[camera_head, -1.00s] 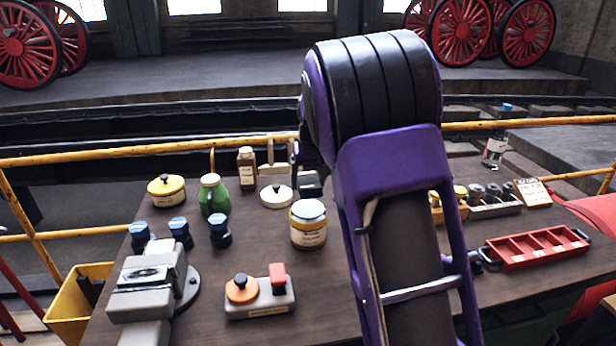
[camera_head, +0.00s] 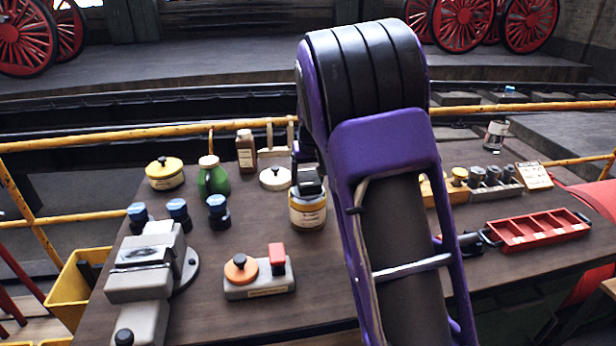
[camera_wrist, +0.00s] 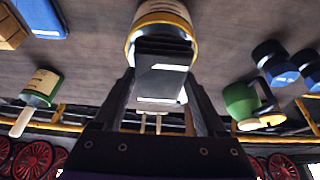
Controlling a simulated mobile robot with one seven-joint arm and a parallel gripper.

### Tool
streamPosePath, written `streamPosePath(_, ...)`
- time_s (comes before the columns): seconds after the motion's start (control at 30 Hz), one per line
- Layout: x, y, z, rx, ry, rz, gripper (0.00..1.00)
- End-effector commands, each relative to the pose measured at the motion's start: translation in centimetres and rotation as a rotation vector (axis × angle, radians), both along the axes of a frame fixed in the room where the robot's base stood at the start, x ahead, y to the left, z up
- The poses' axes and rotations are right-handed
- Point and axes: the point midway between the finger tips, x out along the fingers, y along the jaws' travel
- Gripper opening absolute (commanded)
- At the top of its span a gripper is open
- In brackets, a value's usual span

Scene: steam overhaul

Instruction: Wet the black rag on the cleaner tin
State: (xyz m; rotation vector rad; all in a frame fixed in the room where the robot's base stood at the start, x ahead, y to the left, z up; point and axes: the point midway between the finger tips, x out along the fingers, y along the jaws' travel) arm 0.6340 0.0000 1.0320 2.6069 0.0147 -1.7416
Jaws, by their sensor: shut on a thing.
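The cream tin with a yellow rim and a label too small to read, which I take for the cleaner tin (camera_head: 308,214), stands mid-table just left of my arm. It also shows at the top of the wrist view (camera_wrist: 160,14). My gripper (camera_wrist: 162,82) is shut on a dark, block-like folded thing, the black rag (camera_wrist: 162,58). In the head view the rag (camera_head: 311,188) is at the tin's top and covers part of it. I cannot tell whether they touch. My arm hides most of the gripper in the head view.
A green jug (camera_head: 213,180), a yellow pot (camera_head: 165,177) and a brown bottle (camera_head: 246,152) stand to the left. Several blue-capped pots and a grey vise (camera_head: 148,268) are nearer. A red tray (camera_head: 540,230) lies right. A two-knob block (camera_head: 258,285) is in front.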

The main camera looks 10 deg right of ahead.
Motion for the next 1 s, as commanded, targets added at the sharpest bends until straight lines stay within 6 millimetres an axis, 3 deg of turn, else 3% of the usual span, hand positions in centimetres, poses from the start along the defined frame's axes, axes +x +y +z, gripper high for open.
streamPosePath(1.0, 0.0, 0.0, -0.83, 0.0, 0.0, 0.0, 0.3)
